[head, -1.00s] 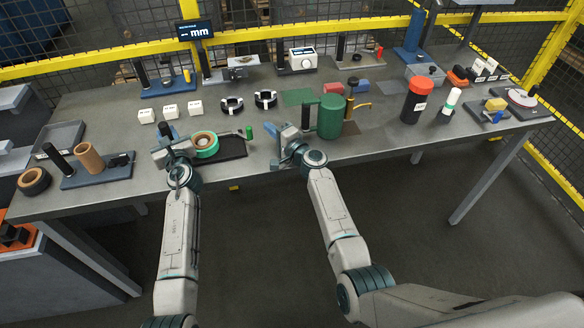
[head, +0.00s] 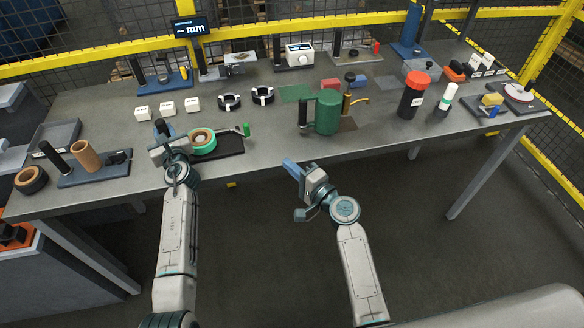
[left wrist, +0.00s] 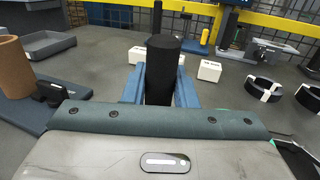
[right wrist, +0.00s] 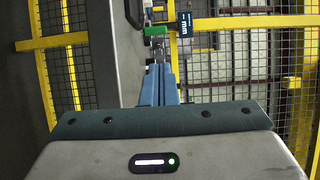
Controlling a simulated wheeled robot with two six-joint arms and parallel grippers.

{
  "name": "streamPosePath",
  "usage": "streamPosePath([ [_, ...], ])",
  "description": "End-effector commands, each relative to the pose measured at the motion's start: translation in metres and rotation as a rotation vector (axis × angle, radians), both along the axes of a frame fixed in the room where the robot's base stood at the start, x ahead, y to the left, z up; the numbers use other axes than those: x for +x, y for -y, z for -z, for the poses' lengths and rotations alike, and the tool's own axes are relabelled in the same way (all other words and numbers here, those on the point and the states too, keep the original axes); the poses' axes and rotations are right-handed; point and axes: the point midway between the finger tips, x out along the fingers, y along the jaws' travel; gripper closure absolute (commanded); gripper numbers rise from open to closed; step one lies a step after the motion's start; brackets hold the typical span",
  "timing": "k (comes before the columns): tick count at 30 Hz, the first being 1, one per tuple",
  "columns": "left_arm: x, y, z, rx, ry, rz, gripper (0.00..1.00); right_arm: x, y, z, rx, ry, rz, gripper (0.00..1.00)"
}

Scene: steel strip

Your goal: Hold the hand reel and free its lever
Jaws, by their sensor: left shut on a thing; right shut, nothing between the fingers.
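The hand reel sits near the table's front edge, with a green-rimmed spool (head: 203,140) on a black base (head: 230,147). Its lever has a green knob (head: 246,129) standing upright at the right end. My left gripper (head: 162,131) is shut on the reel's upright black handle, which shows between the blue fingers in the left wrist view (left wrist: 163,70). My right gripper (head: 289,164) is shut and empty, off the table's front edge, right of the lever and apart from it. In the right wrist view a green piece, seemingly the knob, shows beyond the closed fingertips (right wrist: 158,70).
A green cylinder with a black handle (head: 327,112) stands right of the reel. Two black rings (head: 262,95) and several white labelled blocks (head: 167,107) lie behind it. A blue base with a brown tube (head: 88,157) is to the left. The table front between reel and cylinder is clear.

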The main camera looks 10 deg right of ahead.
Motion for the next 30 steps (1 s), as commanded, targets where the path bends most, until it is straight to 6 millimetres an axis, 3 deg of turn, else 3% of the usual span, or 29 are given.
streamPosePath([
  [11,-0.001,0.000,0.003,0.000,-0.005,-0.001,1.00,-0.004,0.001,0.000,0.000,0.000,-0.001,1.00],
  [16,-0.001,0.000,0.003,0.000,-0.005,-0.001,1.00,0.003,-0.003,0.000,-0.025,0.010,-0.027,1.00],
  [30,-0.001,0.000,0.003,-0.001,-0.004,-0.001,1.00,0.097,-0.053,-0.019,-0.424,0.168,-0.483,1.00],
])
